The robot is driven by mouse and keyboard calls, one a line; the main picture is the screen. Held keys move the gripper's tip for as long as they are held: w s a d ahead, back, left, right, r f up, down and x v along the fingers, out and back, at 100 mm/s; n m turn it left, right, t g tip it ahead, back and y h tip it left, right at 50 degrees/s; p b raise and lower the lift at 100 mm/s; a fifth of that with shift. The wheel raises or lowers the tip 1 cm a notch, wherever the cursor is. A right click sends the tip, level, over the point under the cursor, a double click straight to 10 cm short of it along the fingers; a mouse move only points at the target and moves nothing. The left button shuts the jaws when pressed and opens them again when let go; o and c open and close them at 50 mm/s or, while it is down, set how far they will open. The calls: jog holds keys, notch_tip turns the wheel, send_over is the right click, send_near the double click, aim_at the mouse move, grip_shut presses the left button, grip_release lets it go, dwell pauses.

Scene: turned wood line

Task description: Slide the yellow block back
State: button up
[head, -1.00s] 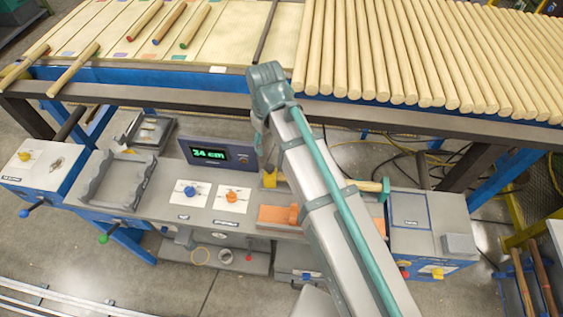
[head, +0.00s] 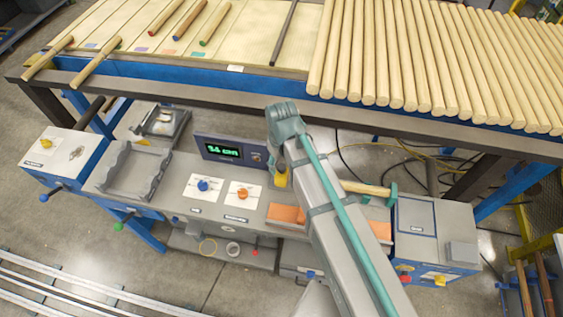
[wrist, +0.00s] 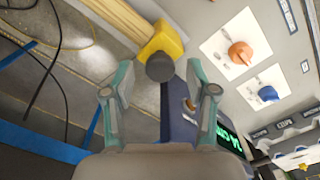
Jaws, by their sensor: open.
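The yellow block (head: 281,178) sits on the grey bench, just left of my arm in the head view. In the wrist view the yellow block (wrist: 165,40) is ahead of my gripper, with a dark round knob (wrist: 160,68) on its near side. My gripper (wrist: 159,72) is open, its two fingers apart on either side of the knob's line. I cannot tell whether they touch it.
A wooden dowel (head: 366,188) lies along the bench beyond the block. A display box (head: 227,150) stands close left of it. Blue (head: 203,185) and orange (head: 243,193) knobs are in front.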

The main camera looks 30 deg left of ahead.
jog(key=shift+f, duration=0.3)
grip_shut()
dwell(0.3)
